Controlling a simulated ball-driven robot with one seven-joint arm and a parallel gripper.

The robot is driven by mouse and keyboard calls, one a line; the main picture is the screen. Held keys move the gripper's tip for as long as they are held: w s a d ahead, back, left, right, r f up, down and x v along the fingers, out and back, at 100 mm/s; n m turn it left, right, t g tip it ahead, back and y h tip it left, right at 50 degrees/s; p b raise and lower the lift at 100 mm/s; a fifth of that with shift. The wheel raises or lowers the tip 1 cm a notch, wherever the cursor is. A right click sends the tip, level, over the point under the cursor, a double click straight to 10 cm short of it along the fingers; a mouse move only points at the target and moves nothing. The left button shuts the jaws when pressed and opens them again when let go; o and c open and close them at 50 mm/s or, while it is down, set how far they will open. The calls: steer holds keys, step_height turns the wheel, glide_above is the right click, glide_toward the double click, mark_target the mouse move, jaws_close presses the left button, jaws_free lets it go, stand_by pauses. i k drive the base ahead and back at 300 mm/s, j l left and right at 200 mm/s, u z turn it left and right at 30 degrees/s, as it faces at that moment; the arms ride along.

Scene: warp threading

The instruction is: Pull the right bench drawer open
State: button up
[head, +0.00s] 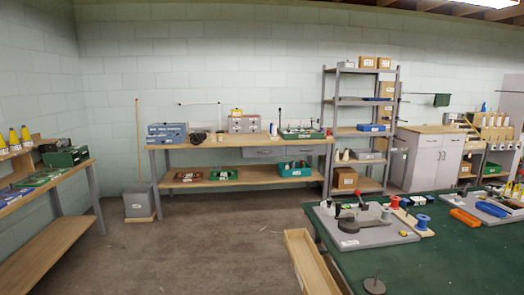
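A long wooden-topped bench (222,142) stands against the back wall. Grey drawer fronts sit under its right half: one (264,152) with a dark handle, and a plainer part (309,150) to its right. Both look flush with the bench. In the foreground a long, narrow, open-topped wooden drawer or box (304,262) sticks out at the left side of a green-topped table (440,262); its inside looks empty. I cannot tell from this view which drawer the task names. My gripper is not in view.
A grey board with a black-and-red device (362,222) and blue spools lies on the green table. A metal shelf rack (328,110) and grey cabinet (424,165) stand at the back right. Another bench (60,200) is at left. The brown floor (190,240) between is clear.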

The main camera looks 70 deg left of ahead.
mark_target(314, 149)
steer(key=u, duration=1.7)
steer(key=i+j+u, duration=0.3)
steer(key=i, duration=0.2)
steer(key=i+j+u, duration=0.3)
steer(key=i, duration=0.2)
steer(key=i+u, duration=0.3)
steer(key=i, duration=0.2)
steer(key=i+z, duration=0.2)
steer(key=i, duration=0.4)
steer(key=i+z, duration=0.15)
steer(key=i, duration=0.5)
steer(key=i+j+z, duration=0.2)
steer(key=i, duration=0.4)
steer(key=i+l+z, duration=0.25)
steer(key=i, duration=0.45)
steer(key=i+j+z, duration=0.1)
steer(key=i+z, duration=0.2)
steer(key=i, duration=0.4)
steer(key=i+j+z, duration=0.25)
steer(key=i, duration=0.5)
steer(key=i+l, duration=0.1)
steer(key=i, duration=0.4)
steer(key=i+l, duration=0.1)
steer(key=i, duration=0.4)
steer(key=i+l, duration=0.1)
steer(key=i, duration=0.4)
steer(key=j+u, duration=0.05)
